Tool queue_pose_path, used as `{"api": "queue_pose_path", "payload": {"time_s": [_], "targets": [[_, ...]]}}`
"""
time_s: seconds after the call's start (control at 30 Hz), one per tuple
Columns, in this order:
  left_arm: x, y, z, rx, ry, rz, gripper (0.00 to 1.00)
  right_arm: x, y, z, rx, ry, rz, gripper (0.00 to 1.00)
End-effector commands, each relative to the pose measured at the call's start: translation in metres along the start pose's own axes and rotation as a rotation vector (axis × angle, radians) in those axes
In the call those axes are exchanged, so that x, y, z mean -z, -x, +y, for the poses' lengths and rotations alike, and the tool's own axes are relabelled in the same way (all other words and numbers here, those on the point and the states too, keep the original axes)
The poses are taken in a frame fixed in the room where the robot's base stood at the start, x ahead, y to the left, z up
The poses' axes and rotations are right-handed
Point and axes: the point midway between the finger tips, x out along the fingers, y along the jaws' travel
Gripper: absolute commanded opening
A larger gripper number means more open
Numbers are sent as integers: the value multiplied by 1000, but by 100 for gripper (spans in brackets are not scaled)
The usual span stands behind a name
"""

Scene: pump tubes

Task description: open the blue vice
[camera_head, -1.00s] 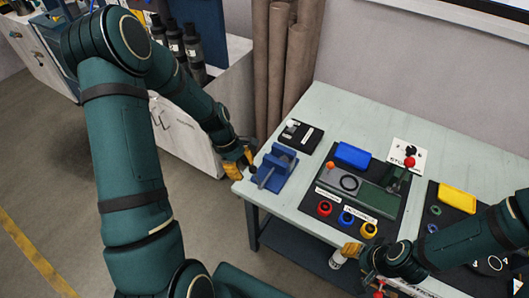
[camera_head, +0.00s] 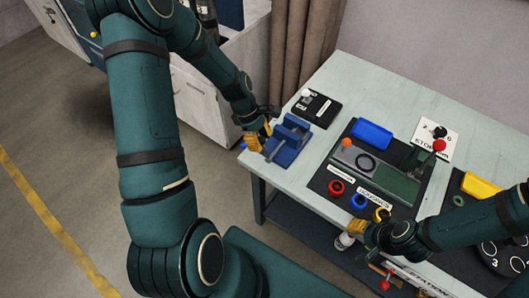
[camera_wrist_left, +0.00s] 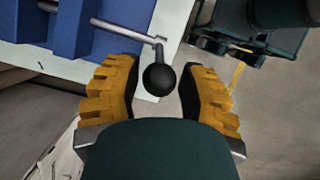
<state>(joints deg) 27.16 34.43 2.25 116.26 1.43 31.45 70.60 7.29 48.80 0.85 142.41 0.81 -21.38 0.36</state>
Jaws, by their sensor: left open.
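The blue vice (camera_head: 288,142) stands at the left corner of the pale table in the head view. In the left wrist view the blue vice (camera_wrist_left: 85,28) fills the upper left. Its thin metal handle bar ends in a black ball knob (camera_wrist_left: 159,77). My left gripper (camera_head: 259,138) is at the vice's left side. In the left wrist view my left gripper (camera_wrist_left: 160,88) is open, with a yellow padded finger on each side of the knob and gaps between.
A black board with a blue bin (camera_head: 371,135) and several coloured rings lies right of the vice. A small black panel (camera_head: 315,108) lies behind it. A yellow bin (camera_head: 481,186) is at the right. Brown rolls (camera_head: 300,50) stand behind the table.

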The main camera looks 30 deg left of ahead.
Motion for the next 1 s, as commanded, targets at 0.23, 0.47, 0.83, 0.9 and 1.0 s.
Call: {"api": "queue_pose_path", "payload": {"time_s": [0.23, 0.47, 0.83, 0.9, 1.0], "targets": [[1, -30, 0, 0, -2, 0, 40, -10, -20, 8, 2, 6, -20, 47], [0, -37, 0, -1, -2, 0, 40, -12, -24, 9, 3, 9, -25, 47], [0, -36, 0, -1, -1, 0, 0, -12, -23, 8, 3, 8, -25, 47], [0, -36, 0, -1, -1, 0, 0, -12, -23, 8, 3, 8, -25, 47], [0, -36, 0, -1, -1, 0, 0, -12, -23, 8, 3, 8, -24, 47]]}}
